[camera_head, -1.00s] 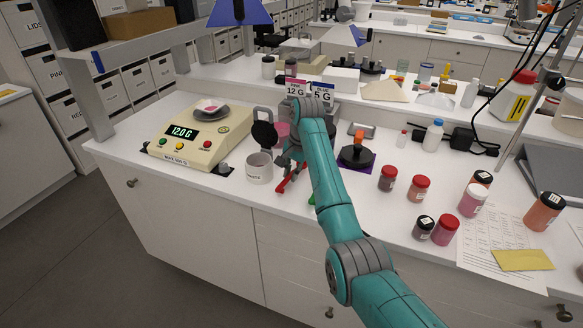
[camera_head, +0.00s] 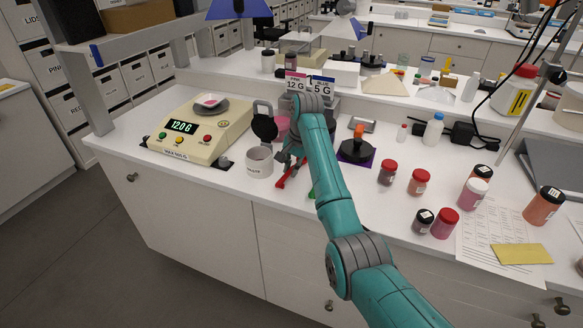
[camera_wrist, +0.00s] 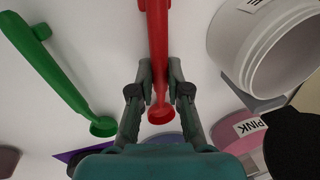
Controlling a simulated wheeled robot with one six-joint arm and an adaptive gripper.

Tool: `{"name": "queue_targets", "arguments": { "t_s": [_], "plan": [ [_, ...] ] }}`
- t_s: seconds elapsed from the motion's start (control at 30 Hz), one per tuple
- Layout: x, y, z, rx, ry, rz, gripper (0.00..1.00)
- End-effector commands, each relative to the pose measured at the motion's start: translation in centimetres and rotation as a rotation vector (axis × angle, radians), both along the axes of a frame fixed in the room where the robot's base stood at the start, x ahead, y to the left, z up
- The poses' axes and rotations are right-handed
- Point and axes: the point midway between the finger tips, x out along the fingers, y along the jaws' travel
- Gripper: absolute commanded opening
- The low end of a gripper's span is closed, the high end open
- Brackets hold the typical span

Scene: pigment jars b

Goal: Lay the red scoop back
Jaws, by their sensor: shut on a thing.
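The red scoop (camera_wrist: 158,50) is between the fingers of my gripper (camera_wrist: 160,88) in the wrist view, with its small bowl end toward the palm. My gripper is shut on its handle. In the head view the red scoop (camera_head: 291,171) shows at the counter, beside the white cup; my arm hides most of the gripper. Whether the scoop touches the counter I cannot tell. A green scoop (camera_wrist: 52,75) lies to the left of the red one in the wrist view, apart from it.
A white cup (camera_head: 259,162) stands close to the scoop. The scale (camera_head: 200,128) reads 12.0 G at left. A pink jar (camera_wrist: 240,136) with a black lid is near the gripper. Several jars, including a red-lidded one (camera_head: 387,173), stand right of my arm.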

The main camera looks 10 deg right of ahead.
Motion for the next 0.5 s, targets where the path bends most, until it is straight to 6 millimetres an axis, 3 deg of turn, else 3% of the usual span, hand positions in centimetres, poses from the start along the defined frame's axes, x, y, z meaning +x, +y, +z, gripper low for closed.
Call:
{"name": "queue_targets", "arguments": {
  "t_s": [0.27,0.3,0.4,0.5],
  "plan": [
    [-0.01,0.00,-0.31,0.000,0.000,0.000,0.00],
    [0.00,0.00,-0.30,0.000,0.000,0.000,0.23],
    [0.00,0.00,-0.29,0.000,0.000,0.000,0.45],
    [0.00,0.00,-0.29,0.000,0.000,0.000,0.45]
  ]
}}
